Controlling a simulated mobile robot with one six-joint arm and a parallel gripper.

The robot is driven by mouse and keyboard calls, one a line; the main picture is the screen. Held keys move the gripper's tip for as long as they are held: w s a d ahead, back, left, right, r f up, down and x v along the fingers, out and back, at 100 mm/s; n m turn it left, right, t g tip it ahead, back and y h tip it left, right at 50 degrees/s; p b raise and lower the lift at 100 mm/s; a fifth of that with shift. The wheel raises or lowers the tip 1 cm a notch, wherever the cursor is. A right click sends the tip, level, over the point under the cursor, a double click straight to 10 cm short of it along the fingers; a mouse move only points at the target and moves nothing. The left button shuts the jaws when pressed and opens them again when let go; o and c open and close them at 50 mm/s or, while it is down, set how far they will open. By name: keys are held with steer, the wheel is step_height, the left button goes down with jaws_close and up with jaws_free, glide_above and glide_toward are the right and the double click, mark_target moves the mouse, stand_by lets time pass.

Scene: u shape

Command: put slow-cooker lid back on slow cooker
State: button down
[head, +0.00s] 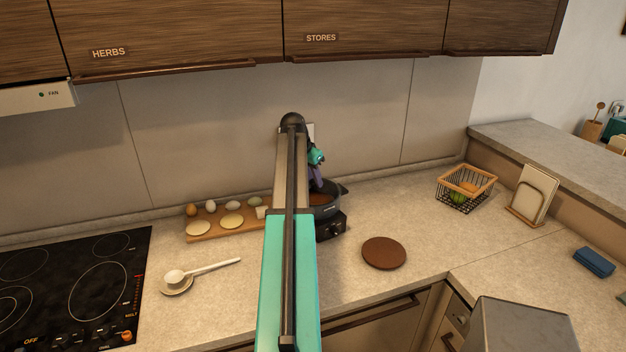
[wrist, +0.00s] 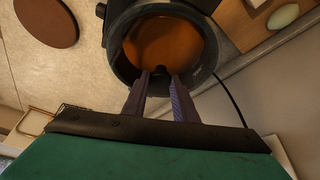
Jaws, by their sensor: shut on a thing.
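The black slow cooker (head: 331,229) stands on the counter behind my arm, which hides its left part. In the wrist view the slow cooker (wrist: 118,12) shows a round dark rim with orange-brown inside. My gripper (wrist: 160,76) is over the near part of this round opening, its purple fingers shut on a small dark piece, apparently the knob of the slow-cooker lid (wrist: 162,70). The lid looks see-through and its edge is hard to make out. I cannot tell whether it rests on the rim or hangs just above. My gripper (head: 316,181) points down at the cooker in the head view.
A brown round mat (head: 384,253) lies right of the cooker. A board (head: 210,233) with eggs and round pieces is left. A wire basket (head: 465,188) stands farther right, and a hob (head: 70,285) far left. Cupboards (head: 180,35) hang above. A cord runs behind the cooker.

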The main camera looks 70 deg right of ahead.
stand_by(0.3)
steer(key=c, duration=1.4)
jaws_free()
steer(key=shift+o, duration=0.2)
steer(key=shift+r+p, duration=1.7)
steer(key=shift+r, duration=2.25)
